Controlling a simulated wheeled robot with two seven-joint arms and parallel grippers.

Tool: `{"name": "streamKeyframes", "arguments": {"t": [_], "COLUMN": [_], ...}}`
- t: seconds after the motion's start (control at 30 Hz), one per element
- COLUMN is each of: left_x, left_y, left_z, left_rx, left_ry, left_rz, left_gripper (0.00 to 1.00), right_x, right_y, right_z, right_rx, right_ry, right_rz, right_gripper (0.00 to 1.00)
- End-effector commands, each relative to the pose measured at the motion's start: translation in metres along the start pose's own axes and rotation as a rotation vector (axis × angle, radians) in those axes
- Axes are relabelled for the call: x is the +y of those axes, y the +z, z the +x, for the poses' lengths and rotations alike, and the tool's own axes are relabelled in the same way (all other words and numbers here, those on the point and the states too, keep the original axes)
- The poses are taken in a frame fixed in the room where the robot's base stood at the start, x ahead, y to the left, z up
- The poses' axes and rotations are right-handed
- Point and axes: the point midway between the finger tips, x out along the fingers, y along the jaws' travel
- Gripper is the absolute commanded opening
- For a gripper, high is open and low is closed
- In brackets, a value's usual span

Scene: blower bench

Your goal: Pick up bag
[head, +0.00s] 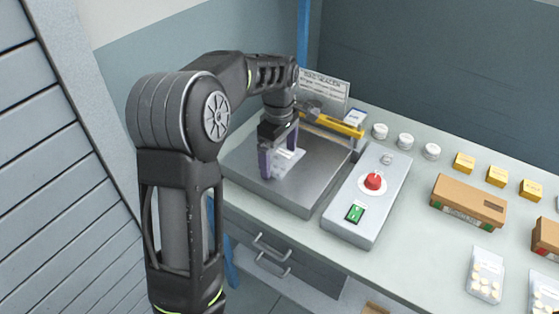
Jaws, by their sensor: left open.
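A small clear bag (286,158) with a white label lies on the grey metal plate (315,188) of the bag sealer. My left gripper (282,165) points down over the bag, its two purple fingers apart, one on each side of it. Part of the bag is hidden behind the fingers, and I cannot tell whether they touch it. Two more clear bags with pale round pieces lie at the front right of the bench, one of them the bag (485,277). My right gripper is not in view.
A control box with a red button (373,181) and green switch (355,213) stands right of the plate. Behind are a sign (322,92), a yellow bar (332,125) and white round containers (405,141). Yellow boxes (497,176) and a brown carton (468,200) stand right.

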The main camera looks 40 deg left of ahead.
Motion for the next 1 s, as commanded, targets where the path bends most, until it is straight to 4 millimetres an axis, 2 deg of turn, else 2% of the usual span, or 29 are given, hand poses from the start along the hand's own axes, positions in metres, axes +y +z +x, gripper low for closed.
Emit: {"name": "streamKeyframes", "arguments": {"t": [0.57, 1.0], "left_x": [0.0001, 0.0001], "left_y": [-0.0001, -0.0001], "left_z": [0.0001, 0.0001], "left_rx": [0.0, 0.0], "left_ry": [0.001, 0.001], "left_rz": [0.0, 0.0], "left_gripper": [1.0, 0.65], "right_x": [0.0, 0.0], "right_y": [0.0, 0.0], "right_z": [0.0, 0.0], "right_rx": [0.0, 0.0], "right_ry": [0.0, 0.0], "right_rz": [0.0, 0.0], "right_gripper": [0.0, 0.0]}}
